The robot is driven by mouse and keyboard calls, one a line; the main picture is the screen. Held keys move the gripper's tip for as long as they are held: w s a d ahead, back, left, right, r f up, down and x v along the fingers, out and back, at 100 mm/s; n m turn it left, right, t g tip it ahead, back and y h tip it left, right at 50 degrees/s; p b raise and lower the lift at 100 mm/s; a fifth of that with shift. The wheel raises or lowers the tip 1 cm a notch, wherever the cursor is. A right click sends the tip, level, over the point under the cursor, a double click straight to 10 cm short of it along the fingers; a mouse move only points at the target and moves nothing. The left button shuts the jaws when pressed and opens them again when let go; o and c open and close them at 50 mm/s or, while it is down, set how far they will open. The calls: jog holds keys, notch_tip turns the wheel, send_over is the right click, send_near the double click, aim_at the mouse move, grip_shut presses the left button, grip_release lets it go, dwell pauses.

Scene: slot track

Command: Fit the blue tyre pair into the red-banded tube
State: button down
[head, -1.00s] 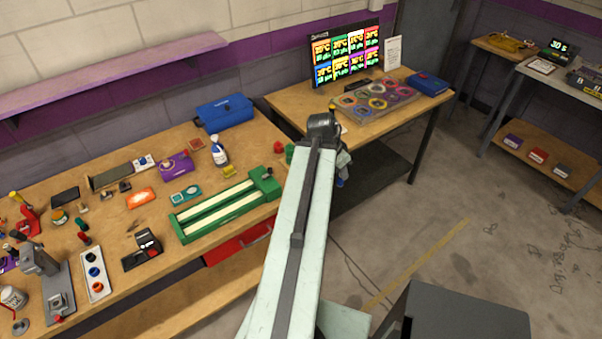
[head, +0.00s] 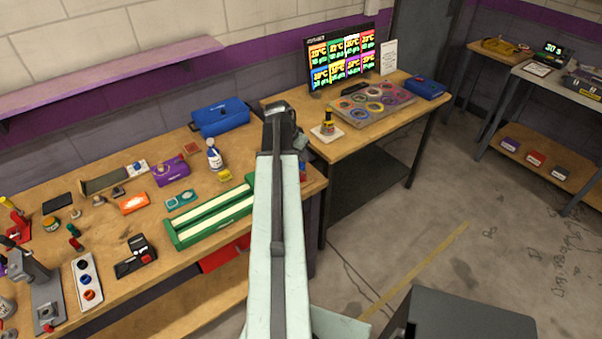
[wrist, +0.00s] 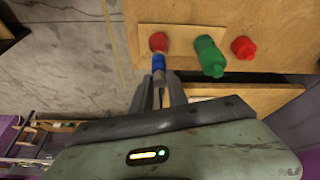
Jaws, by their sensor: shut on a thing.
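In the wrist view my gripper (wrist: 159,82) is shut on the small blue tyre pair (wrist: 158,62), which shows at the fingertips. A red-topped piece (wrist: 158,42), apparently the red-banded tube, stands on a pale wooden strip just beyond the blue pair. They line up in this view; I cannot tell whether they touch. A green tube (wrist: 210,57) stands on the same strip to the right. In the head view my arm covers the bench's right end, so the tubes and the blue pair are mostly hidden there.
Another red piece (wrist: 243,47) stands right of the green tube. In the head view a green twin-slot track (head: 215,213) lies left of my arm, with a spray bottle (head: 214,155) behind. A second table (head: 360,140) stands to the right, and open floor lies in front of it.

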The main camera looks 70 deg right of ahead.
aim_at(300, 169)
notch_tip(300, 169, down, 5)
jog(key=b, duration=0.3)
jog(key=shift+r+b, duration=0.1)
jog(key=shift+b, duration=0.25)
jog(key=shift+r, duration=0.2)
jog(key=shift+f, duration=0.15)
jog(key=c, duration=1.3)
grip_release()
jog(key=shift+r+p, duration=0.35)
jog(key=shift+p, duration=0.05)
jog(key=p+v, duration=1)
jog(key=v, duration=0.1)
jog(key=shift+r+p, duration=0.3)
jog(key=shift+p, duration=0.05)
